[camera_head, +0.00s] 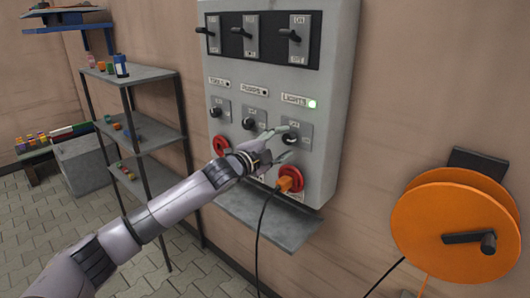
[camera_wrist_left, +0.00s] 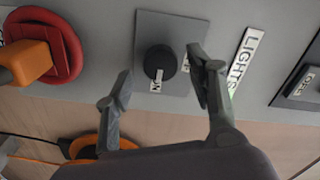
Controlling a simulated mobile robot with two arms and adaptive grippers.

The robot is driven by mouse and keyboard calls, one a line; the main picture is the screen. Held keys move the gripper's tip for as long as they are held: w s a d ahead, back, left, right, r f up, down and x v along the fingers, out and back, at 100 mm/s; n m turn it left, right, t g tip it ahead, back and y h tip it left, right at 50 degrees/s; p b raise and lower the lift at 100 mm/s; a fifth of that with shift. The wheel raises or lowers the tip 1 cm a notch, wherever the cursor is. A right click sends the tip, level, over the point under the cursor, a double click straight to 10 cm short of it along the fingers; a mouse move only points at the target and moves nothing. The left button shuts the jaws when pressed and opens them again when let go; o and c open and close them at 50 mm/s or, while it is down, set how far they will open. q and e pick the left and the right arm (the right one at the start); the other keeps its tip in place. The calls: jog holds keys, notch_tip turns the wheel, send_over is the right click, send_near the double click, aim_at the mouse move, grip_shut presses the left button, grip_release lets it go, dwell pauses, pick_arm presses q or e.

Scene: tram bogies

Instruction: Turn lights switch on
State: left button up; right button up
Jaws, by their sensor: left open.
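The lights switch is a round black knob (camera_wrist_left: 160,61) on a grey square plate, between my finger tips in the left wrist view. It also shows in the head view (camera_head: 291,138), partly covered by the gripper. A white mark on the knob points toward the ON label (camera_wrist_left: 155,86). The LIGHTS label (camera_wrist_left: 244,58) is beside the plate. The small lamp (camera_head: 312,104) by the LIGHTS label in the head view glows green. My left gripper (camera_head: 287,145) is open and empty, its fingers on either side of the knob, with no clear contact. My right gripper is not in view.
The grey control panel (camera_head: 344,60) carries other knobs, upper levers and red sockets. An orange plug (camera_head: 284,184) with a black cable sits just below my gripper. An orange cable reel (camera_head: 440,215) is at the right. A shelf rack (camera_head: 150,135) stands at the left.

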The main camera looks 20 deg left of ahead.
pick_arm(q)
jog(key=v, duration=0.9)
jog(key=shift+s, duration=0.2)
jog(key=shift+a, duration=0.1)
